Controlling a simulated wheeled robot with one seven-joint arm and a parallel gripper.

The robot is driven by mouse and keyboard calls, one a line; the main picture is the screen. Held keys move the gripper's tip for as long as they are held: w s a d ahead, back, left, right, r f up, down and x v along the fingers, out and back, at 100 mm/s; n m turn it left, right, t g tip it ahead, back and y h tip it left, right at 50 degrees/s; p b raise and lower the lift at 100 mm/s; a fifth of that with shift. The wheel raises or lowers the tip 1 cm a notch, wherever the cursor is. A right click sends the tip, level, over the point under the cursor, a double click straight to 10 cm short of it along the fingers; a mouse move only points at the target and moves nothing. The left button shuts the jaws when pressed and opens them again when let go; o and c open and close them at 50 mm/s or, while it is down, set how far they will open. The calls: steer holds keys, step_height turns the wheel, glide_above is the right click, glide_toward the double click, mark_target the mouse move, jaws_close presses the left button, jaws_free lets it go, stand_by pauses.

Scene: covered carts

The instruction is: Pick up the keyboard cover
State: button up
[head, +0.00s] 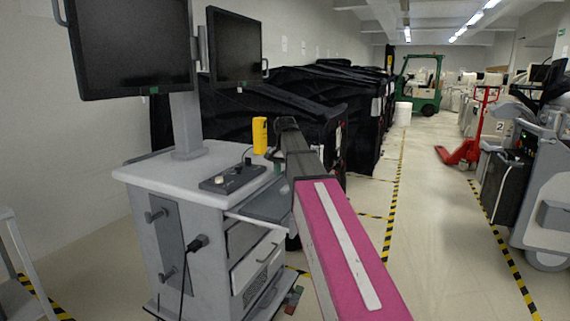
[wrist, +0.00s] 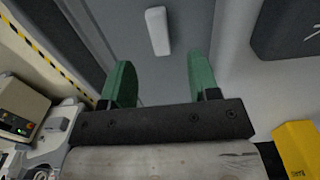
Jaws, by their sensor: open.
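A grey flat panel, which looks like the keyboard cover (wrist: 182,85), lies below my gripper in the wrist view. A small white handle-like bar (wrist: 157,30) is on it, just beyond the fingers. In the head view the grey panel (head: 262,207) juts from the front right of the white cart, partly hidden by my arm. My gripper (wrist: 160,78) is open, with its two green fingers apart and nothing between them. The bar is ahead of the gap between the fingertips. I cannot tell whether the fingers touch the panel.
The white cart (head: 180,168) carries two monitors (head: 130,45) and a dark control box (head: 232,178). Black-covered carts (head: 330,115) stand behind. The aisle floor (head: 430,220) is clear, with a red pallet jack (head: 470,145) and grey equipment (head: 545,190) at right.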

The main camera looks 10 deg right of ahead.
mark_target(285, 187)
steer(key=shift+f, duration=3.15)
jaws_close()
steer(key=c, duration=0.9)
jaws_free()
